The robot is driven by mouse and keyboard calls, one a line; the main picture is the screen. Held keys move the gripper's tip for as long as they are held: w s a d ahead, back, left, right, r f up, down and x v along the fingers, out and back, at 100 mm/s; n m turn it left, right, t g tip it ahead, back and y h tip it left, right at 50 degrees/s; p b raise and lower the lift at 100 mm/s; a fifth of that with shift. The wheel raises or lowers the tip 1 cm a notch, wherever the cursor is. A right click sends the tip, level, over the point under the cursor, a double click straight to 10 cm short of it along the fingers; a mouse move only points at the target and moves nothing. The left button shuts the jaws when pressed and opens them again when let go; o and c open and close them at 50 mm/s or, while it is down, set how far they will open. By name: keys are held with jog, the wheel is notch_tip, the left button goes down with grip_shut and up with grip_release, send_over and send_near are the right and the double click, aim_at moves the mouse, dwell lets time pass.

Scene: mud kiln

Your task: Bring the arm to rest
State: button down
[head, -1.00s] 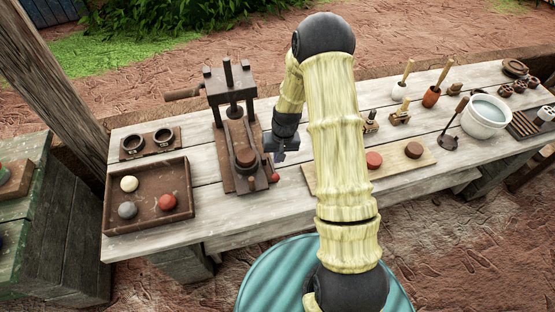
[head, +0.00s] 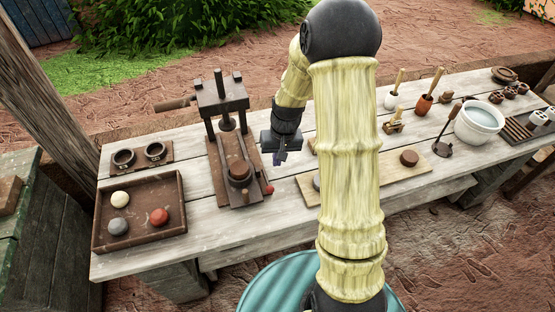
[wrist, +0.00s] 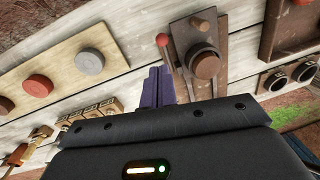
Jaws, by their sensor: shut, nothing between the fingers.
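My gripper (head: 280,159) hangs over the table just right of the wooden press in the head view, with its fingers pointing down. In the wrist view my gripper's dark blue fingers (wrist: 158,85) are together and hold nothing. The fingers look apart from the press and the table. My arm rises from the bottom of the head view, bends at the top and comes down to the gripper; it hides part of the table behind it.
The wooden press (head: 227,130) holds a brown disc. A tray (head: 103,241) with three balls and a rack with two rings (head: 141,157) are on the left. A board (head: 388,184) with discs, several tools and a white bowl (head: 479,123) are on the right.

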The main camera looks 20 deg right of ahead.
dwell(0.3)
jog(key=s+a+r+n+t+h, duration=0.1)
jog(key=s+r+t, duration=0.1)
jog(key=s+r, duration=0.9)
jog(key=s, duration=0.3)
jog(key=shift+s+a, duration=0.3)
jog(key=shift+a, duration=0.1)
